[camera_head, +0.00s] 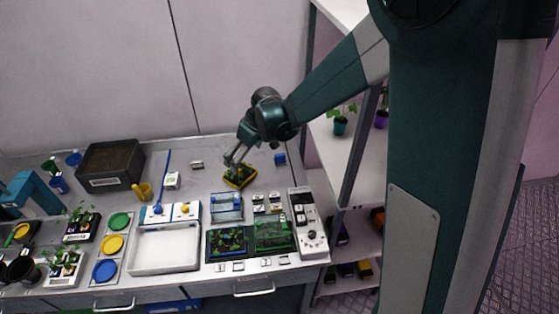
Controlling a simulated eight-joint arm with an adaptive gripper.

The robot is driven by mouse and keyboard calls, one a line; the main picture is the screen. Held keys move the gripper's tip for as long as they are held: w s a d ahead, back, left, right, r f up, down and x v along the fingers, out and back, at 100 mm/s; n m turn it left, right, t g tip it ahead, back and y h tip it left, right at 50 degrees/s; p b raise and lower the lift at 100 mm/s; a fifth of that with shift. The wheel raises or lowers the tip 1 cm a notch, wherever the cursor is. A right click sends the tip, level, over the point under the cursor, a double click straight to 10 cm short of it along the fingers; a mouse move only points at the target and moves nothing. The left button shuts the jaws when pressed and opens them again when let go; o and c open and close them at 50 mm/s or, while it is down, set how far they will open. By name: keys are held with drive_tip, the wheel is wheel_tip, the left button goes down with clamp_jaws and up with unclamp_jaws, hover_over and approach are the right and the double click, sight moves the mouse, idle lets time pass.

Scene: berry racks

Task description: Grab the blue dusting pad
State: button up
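A small blue block (280,158) lies on the bench at the back right; it may be the blue dusting pad, but it is too small to be sure. My gripper (235,166) points down to the left of this block. Its fingertips are just above or at a yellow-rimmed tray (245,184) with something green in it. I cannot tell whether the fingers touch the tray or its contents, or how far apart they are.
A white basin (166,268) and dark trays with plants (228,258) stand at the front of the bench. A soil box (105,183) is at the back left. A white handheld device (307,222) lies at the right, beside a shelf rack (350,150). Bench between gripper and block looks clear.

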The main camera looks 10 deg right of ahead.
drive_tip(key=c, duration=1.4)
drive_tip(key=m+g+h, duration=0.3)
drive_tip(key=m, duration=2)
hover_over(282, 154)
drive_tip(key=a, duration=0.2)
drive_tip(key=f, duration=0.3)
drive_tip(key=shift+s+d+f, duration=0.25)
drive_tip(key=shift+s+f, duration=0.05)
drive_tip(key=shift+f, duration=0.1)
drive_tip(key=shift+w+d+f+m, duration=0.1)
drive_tip(key=shift+w+d+m, duration=0.1)
drive_tip(key=shift+d+m, duration=0.4)
drive_tip(key=shift+w+d+m, duration=0.15)
drive_tip(key=shift+d+m, duration=0.1)
drive_tip(key=shift+m, duration=0.55)
drive_tip(key=shift+f, duration=0.1)
drive_tip(key=shift+f, duration=1.25)
